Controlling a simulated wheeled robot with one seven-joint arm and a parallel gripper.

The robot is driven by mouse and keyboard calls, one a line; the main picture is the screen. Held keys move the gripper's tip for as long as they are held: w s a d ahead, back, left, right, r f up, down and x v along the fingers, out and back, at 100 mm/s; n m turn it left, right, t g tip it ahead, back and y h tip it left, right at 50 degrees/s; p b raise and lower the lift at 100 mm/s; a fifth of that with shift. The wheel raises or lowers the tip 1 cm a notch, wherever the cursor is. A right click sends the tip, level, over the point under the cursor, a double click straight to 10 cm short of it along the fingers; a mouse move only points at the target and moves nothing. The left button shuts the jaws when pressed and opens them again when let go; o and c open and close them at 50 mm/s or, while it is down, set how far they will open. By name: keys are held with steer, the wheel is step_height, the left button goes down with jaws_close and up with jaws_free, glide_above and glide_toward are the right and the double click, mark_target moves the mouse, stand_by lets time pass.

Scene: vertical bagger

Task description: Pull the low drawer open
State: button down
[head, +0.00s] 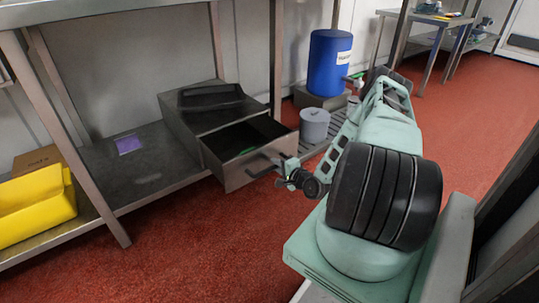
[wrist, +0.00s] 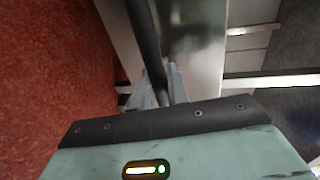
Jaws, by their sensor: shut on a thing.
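The low drawer (head: 235,168) is a grey metal drawer in a dark grey cabinet (head: 180,115) on the bench's lower shelf. It stands well out of the cabinet, and its dark inside shows. Its dark bar handle (head: 262,168) is on the front face; in the wrist view the handle (wrist: 144,40) runs between my fingers. My gripper (head: 283,172) is at the handle, shut on it. In the wrist view my gripper (wrist: 163,88) has one finger on each side of the bar, beside the metal drawer front (wrist: 195,45).
A yellow bin (head: 35,210), a cardboard box (head: 38,160) and a purple item (head: 128,144) are on the lower shelf (head: 150,180). A grey lidded pot (head: 314,125) and a blue drum (head: 329,62) stand behind my arm. Red floor (head: 200,250) is clear before the drawer.

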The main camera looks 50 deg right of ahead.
steer(key=f+p+v, duration=0.3)
steer(key=v, duration=1.2)
steer(key=shift+s+p, duration=0.35)
steer(key=c, duration=1.4)
jaws_free()
steer(key=shift+c, duration=0.2)
